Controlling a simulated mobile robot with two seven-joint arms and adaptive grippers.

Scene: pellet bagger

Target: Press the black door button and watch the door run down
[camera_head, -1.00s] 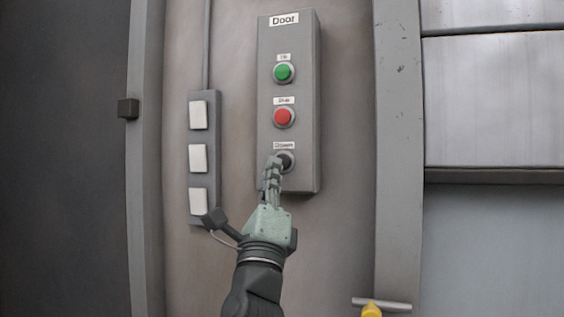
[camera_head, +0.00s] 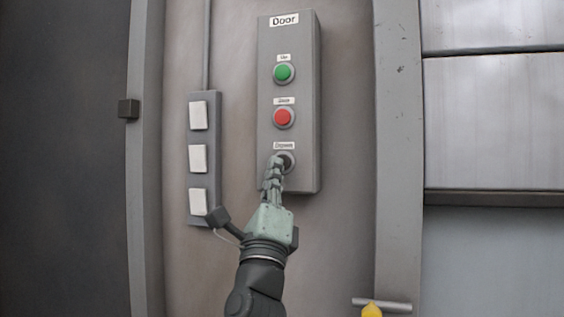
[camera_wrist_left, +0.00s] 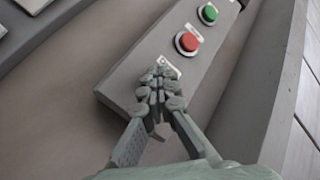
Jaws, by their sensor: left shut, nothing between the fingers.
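The grey door control box (camera_head: 305,100) hangs on the wall, with a green button (camera_head: 283,73) on top, a red button (camera_head: 284,117) in the middle and the black button (camera_head: 289,160) at the bottom. My left gripper (camera_head: 276,160) is shut and empty, its fingertips at the black button and partly covering it. I cannot tell how far the button is pushed in. In the left wrist view my gripper (camera_wrist_left: 158,82) hides the black button; the red button (camera_wrist_left: 187,42) shows above. The door (camera_head: 493,125) is at the right, its lower edge (camera_head: 493,198) part way down. My right gripper is not in view.
A grey strip with several white switches (camera_head: 198,158) is left of the box. A grey post (camera_head: 398,150) stands between box and door. A yellow object (camera_head: 371,310) with a grey bar is at the bottom right.

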